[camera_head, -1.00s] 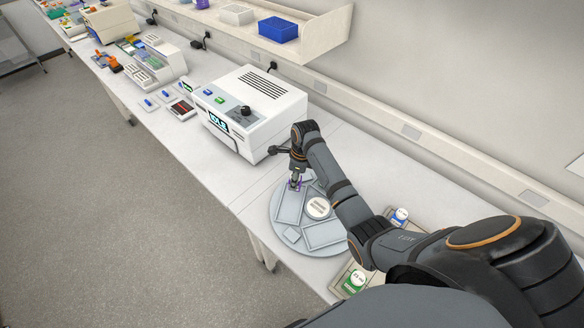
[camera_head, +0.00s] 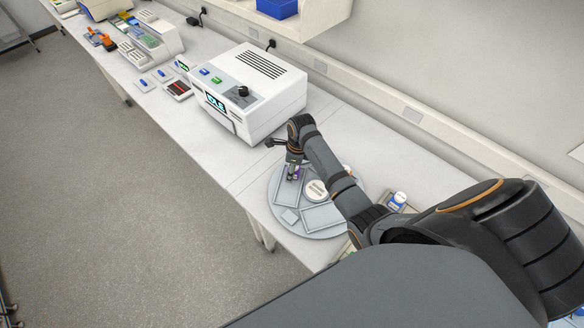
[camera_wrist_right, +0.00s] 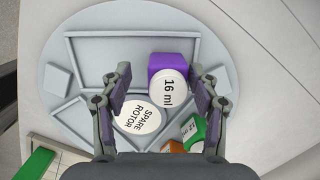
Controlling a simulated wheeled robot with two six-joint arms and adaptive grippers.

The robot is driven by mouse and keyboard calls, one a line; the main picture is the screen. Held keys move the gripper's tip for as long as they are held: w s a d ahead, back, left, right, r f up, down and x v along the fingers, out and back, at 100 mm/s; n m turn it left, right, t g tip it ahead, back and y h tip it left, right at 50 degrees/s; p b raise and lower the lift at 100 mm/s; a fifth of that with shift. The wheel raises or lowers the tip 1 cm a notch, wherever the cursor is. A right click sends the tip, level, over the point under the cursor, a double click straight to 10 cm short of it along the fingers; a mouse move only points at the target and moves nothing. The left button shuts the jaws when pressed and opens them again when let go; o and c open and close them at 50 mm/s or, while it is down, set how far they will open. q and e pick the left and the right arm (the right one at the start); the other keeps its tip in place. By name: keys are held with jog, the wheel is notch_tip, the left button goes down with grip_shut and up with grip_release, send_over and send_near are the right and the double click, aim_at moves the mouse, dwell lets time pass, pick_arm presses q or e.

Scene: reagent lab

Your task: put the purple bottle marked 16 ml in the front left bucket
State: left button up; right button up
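The purple bottle marked 16 ml (camera_wrist_right: 168,82) stands upright with its white lid facing the right wrist camera. It is at the right end of a long grey bucket (camera_wrist_right: 92,48) of the round rotor (camera_wrist_right: 52,100); I cannot tell if it rests on the bucket floor. In the head view a bit of purple (camera_head: 294,176) shows below my right gripper (camera_head: 293,170). In the wrist view the fingers of my right gripper (camera_wrist_right: 160,92) are apart, one on each side of the bottle, with visible gaps. My left gripper is not in view.
A white "SPARE ROTOR" lid (camera_wrist_right: 138,115) is at the rotor's middle. A green bottle (camera_wrist_right: 194,129) and an orange one (camera_wrist_right: 172,146) are near the right finger. The white "IDLE" machine (camera_head: 245,95) stands behind left.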

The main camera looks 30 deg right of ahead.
jog(key=shift+w+d, duration=0.25)
jog(key=shift+d, duration=0.05)
jog(key=r, duration=0.2)
jog(key=r+b, duration=0.1)
jog(key=r, duration=0.1)
jog(key=shift+s+d+r, duration=0.1)
jog(key=shift+s+d, duration=0.05)
jog(key=shift+s, duration=0.05)
jog(key=r, duration=0.2)
jog(key=r+b, duration=0.1)
jog(key=r, duration=0.1)
jog(key=r+b, duration=0.1)
jog(key=r, duration=0.1)
jog(key=shift+s+d+r, duration=0.25)
jog(key=shift+d+r, duration=0.1)
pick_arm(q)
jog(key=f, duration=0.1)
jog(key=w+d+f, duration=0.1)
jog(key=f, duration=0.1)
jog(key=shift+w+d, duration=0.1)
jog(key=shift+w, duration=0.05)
pick_arm(e)
jog(key=shift+s+r, duration=0.1)
jog(key=shift+r, duration=0.4)
jog(key=shift+f, duration=0.1)
